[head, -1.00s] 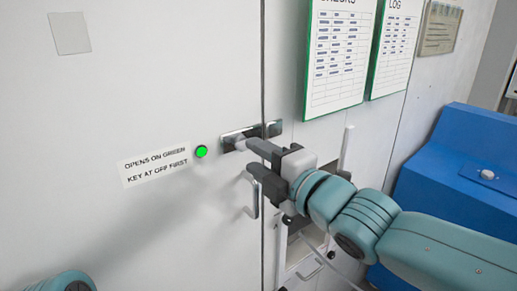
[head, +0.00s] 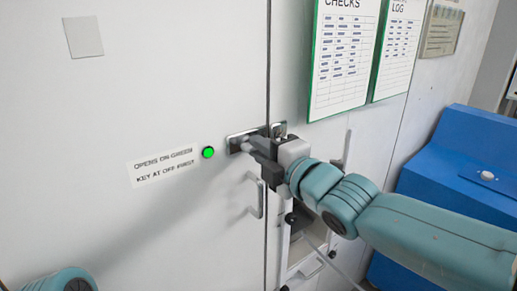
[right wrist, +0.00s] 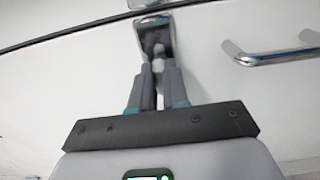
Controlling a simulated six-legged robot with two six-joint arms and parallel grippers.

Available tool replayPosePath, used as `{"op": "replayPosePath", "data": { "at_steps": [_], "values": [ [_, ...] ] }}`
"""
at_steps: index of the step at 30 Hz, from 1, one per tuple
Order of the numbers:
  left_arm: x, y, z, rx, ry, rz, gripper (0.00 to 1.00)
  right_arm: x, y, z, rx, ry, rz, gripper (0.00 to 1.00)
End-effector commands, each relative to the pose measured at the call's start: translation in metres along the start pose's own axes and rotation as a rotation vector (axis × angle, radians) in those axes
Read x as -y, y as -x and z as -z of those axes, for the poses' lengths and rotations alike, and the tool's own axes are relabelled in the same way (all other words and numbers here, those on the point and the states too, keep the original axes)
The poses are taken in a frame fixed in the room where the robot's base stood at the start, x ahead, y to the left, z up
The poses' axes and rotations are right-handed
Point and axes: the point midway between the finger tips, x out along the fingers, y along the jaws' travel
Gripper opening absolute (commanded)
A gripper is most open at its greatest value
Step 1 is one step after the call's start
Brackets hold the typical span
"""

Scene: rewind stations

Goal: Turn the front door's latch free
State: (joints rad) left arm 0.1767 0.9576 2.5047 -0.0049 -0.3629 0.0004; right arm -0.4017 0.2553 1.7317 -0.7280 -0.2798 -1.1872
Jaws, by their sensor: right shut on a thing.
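The front door (head: 190,220) is a pale panel. Its latch has a shiny metal plate (head: 236,143) beside the door's seam, and a short metal piece (head: 279,130) sits across the seam. My right gripper (head: 256,154) is at the latch, its fingers shut on the latch's turning piece (right wrist: 159,65). The wrist view shows the fingers together around this grey piece, in front of the plate (right wrist: 152,30). The fingers hide most of the piece, so its exact angle is unclear. My left gripper is out of view.
A green light (head: 208,153) glows beside a label (head: 163,166) reading "OPENS ON GREEN, KEY AT OFF FIRST". A bar handle (head: 260,195) is below the latch. Green-framed sheets (head: 340,55) hang above right. A blue unit (head: 455,165) stands at the right.

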Motion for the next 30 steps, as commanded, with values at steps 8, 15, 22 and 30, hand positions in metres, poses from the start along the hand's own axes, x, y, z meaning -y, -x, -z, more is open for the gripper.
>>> {"op": "replayPosePath", "data": {
  "at_steps": [8,15,22,30],
  "values": [
    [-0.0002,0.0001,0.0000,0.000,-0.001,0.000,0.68,0.0009,-0.0029,0.0086,-0.016,0.000,0.000,0.00],
    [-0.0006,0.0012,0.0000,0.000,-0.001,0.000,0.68,0.0009,-0.0029,0.0089,-0.017,-0.067,0.000,0.00],
    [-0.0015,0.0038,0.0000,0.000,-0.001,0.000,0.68,0.0005,-0.0029,0.0090,-0.017,-0.233,0.001,0.00],
    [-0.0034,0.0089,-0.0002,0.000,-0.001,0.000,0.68,-0.0005,-0.0028,0.0088,-0.017,-0.488,0.003,0.00]
  ]
}}
